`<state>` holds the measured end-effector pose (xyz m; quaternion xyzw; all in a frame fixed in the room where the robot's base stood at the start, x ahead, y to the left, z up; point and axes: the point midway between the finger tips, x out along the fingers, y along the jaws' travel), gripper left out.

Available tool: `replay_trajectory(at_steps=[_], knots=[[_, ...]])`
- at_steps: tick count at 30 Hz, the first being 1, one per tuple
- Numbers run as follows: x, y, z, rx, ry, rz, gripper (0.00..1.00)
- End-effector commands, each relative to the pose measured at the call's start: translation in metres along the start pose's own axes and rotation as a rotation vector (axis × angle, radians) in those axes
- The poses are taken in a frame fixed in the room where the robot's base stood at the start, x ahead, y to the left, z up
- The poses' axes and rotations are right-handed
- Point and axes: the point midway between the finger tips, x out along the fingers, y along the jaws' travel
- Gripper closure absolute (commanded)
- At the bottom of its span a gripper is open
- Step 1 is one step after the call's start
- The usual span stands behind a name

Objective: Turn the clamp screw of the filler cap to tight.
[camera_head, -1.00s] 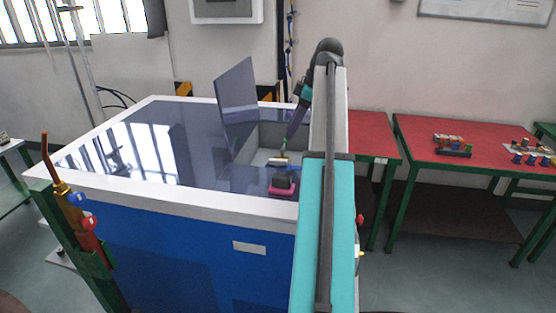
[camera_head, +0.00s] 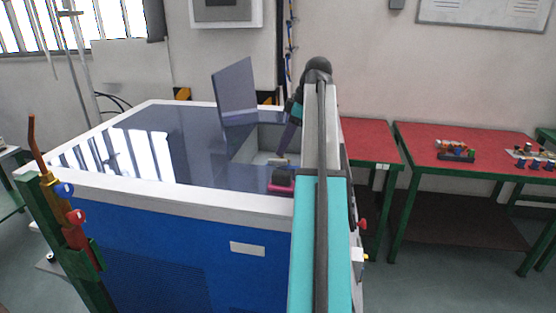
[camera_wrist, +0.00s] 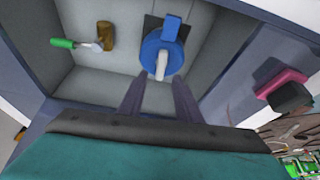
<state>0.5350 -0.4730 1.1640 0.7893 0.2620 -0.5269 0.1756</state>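The filler cap (camera_wrist: 160,52) is a round blue piece in the wrist view, on the grey floor or wall of an open recess. A pale, rounded piece (camera_wrist: 161,66), possibly the clamp screw, sticks out of its middle toward my gripper. My gripper (camera_wrist: 158,86) is open and empty. Its two dark fingers stand apart just short of the pale piece, with no visible contact. In the head view my gripper (camera_head: 281,153) reaches down into the recess, and the cap cannot be made out there.
A green-handled valve or tool (camera_wrist: 63,43) with a brass block is left of the cap. A pink and black piece (camera_head: 281,182) sits on the cabinet's top near the recess. A raised lid panel (camera_head: 235,92) stands at the back left. Grey walls enclose the recess.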

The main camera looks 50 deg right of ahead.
Motion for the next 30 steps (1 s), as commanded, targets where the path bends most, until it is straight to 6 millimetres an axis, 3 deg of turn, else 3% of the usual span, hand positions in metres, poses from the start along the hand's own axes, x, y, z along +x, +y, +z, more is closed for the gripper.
replay_trajectory(at_steps=[9, 23, 30], knots=[[0.037, -0.002, -0.001, -0.001, 0.000, -0.002, 0.69], [0.047, -0.001, -0.001, -0.001, 0.000, -0.001, 0.69], [0.047, -0.001, -0.002, -0.002, 0.000, -0.001, 1.00]])
